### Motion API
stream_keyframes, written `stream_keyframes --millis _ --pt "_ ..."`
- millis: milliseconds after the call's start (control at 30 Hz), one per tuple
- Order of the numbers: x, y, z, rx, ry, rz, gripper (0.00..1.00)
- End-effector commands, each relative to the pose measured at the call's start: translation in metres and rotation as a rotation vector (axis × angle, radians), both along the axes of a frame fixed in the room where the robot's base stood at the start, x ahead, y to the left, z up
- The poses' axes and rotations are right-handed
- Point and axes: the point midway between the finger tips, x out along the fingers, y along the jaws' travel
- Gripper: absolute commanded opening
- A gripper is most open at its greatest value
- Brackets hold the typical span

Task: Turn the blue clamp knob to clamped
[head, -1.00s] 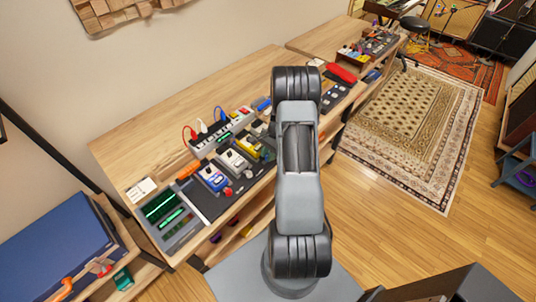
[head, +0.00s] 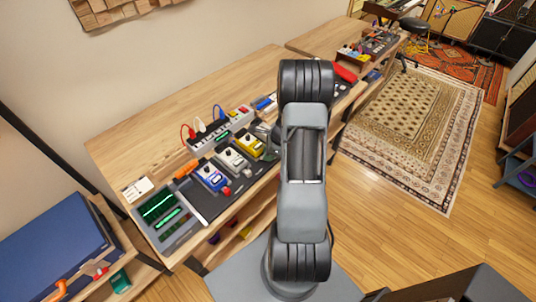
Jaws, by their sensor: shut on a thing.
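My gripper (head: 263,130) shows only in part, as a dark grey shape just left of my arm and close to the right end of the pedal row. My arm hides most of it and its fingertips. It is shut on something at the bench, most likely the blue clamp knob. I cannot make out the knob itself or its angle, since the arm and gripper cover that spot.
The wooden bench (head: 130,140) runs along the wall. It carries a blue pedal (head: 212,178), a white pedal (head: 233,160), a yellow pedal (head: 250,144), a power strip (head: 222,132) and a green-screened device (head: 165,215). Open floor and a patterned rug (head: 405,135) lie to the right.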

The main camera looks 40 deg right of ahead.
Motion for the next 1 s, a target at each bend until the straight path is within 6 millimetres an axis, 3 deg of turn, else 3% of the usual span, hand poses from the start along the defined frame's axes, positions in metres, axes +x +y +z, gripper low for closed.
stream_keyframes --millis 500,1000 --pt "-0.0013 0.0011 0.0007 -0.001 -0.001 -0.466 0.02" --pt "-0.0011 0.0015 0.0008 -0.002 -0.001 -0.715 0.02"
